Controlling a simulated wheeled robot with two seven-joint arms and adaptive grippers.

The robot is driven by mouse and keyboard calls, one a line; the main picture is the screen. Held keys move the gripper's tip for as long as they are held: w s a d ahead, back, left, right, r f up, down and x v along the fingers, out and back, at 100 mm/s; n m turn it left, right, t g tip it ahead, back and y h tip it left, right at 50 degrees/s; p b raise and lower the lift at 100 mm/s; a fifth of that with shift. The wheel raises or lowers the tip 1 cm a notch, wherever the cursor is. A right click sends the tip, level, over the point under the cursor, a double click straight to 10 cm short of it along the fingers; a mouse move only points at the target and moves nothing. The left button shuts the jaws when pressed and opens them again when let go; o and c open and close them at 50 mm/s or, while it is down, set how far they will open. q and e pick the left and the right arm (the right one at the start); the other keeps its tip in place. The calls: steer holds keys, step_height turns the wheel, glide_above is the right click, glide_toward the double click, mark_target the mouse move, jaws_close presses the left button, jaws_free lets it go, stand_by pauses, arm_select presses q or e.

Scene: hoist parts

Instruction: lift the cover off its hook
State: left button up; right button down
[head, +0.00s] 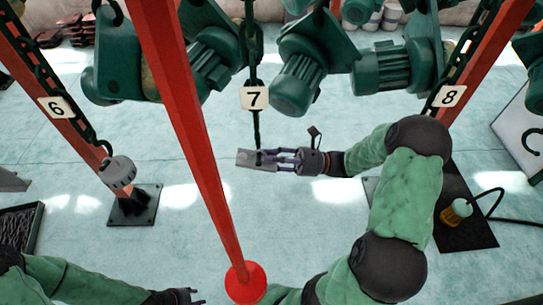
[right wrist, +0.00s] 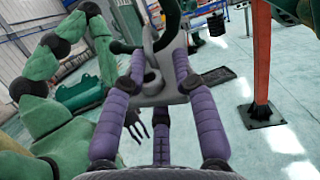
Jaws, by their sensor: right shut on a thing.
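The grey metal cover (head: 246,159) hangs at the lower end of the dark chain (head: 256,125) under the tag 7. My right gripper (head: 274,158) comes in from the right and is shut on the cover's right part. In the right wrist view the cover (right wrist: 165,97) sits between the purple fingers (right wrist: 159,68), with a dark upright piece (right wrist: 149,42) at it. I cannot tell there whether the hook still bears the cover. My left gripper (head: 192,297) is low at the bottom edge, away from the cover, its fingers apart and empty.
A red post (head: 185,110) with a round red foot (head: 245,283) stands left of the cover. Green hoist motors (head: 305,75) hang above. A grey part (head: 118,172) hangs on the chain at tag 6. An orange lamp-like thing (head: 455,212) lies right. Floor below the cover is clear.

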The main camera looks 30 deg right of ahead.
mark_target(272, 169)
stand_by(0.3)
steer(key=shift+s+a+r+m+t+p, duration=0.1)
steer(key=shift+s+a+m+t+p, duration=0.15)
steer(key=shift+s+m+p, duration=0.4)
steer(key=shift+s+a+r+m+t+p, duration=0.1)
steer(key=shift+a+m+t+p, duration=0.2)
steer(key=shift+p, duration=0.65)
steer(key=shift+d, duration=0.1)
steer(key=shift+s+a+r+m+h+p, duration=0.35)
steer(key=shift+s+m+p, duration=0.3)
steer(key=shift+p, duration=0.5)
steer(key=shift+f, duration=0.1)
steer(key=shift+s+a, duration=0.1)
steer(key=shift+a, duration=0.05)
steer(key=shift+s+a+r+p, duration=0.2)
steer(key=shift+s+r+p, duration=0.2)
steer(key=shift+p, duration=0.15)
